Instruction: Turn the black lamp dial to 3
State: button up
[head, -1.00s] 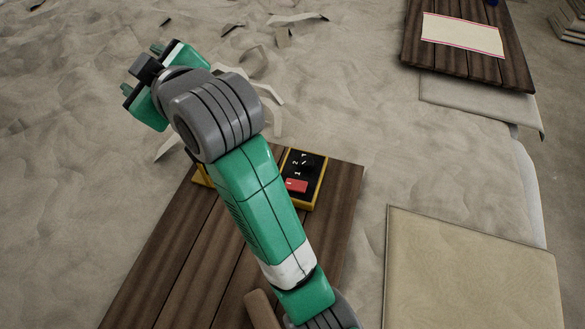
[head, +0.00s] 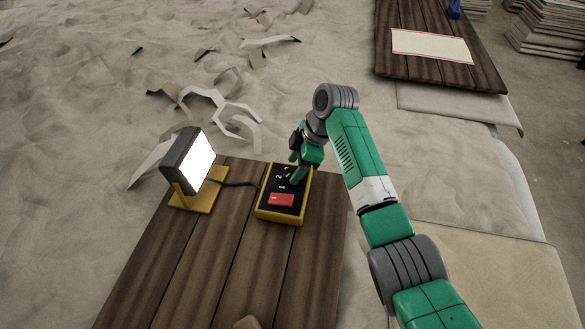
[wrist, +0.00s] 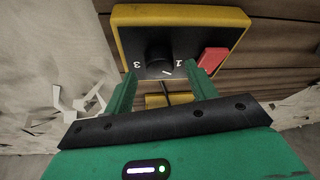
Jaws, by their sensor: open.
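The black dial (wrist: 158,55) sits on the black face of a yellow-edged control box (wrist: 236,16). In the wrist view the figures 3 and 1 show on either side of it. A short white mark shows near the dial's lower edge; which number it points to I cannot tell. My gripper (wrist: 162,76) is open, its two green fingers on either side of the dial, with no clear contact. In the head view my gripper (head: 298,172) is over the far part of the box (head: 264,211) and hides much of the dial.
A red switch (head: 281,199) is on the box's near end. A lit lamp (head: 198,162) on a yellow stand is to the left, joined by a dark cable (head: 238,184). The wooden table (head: 225,275) is mostly clear in front. Paper scraps lie on the sandy ground beyond.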

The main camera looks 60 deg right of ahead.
jog(key=shift+x, duration=0.95)
jog(key=c, duration=1)
jog(key=shift+r, duration=0.1)
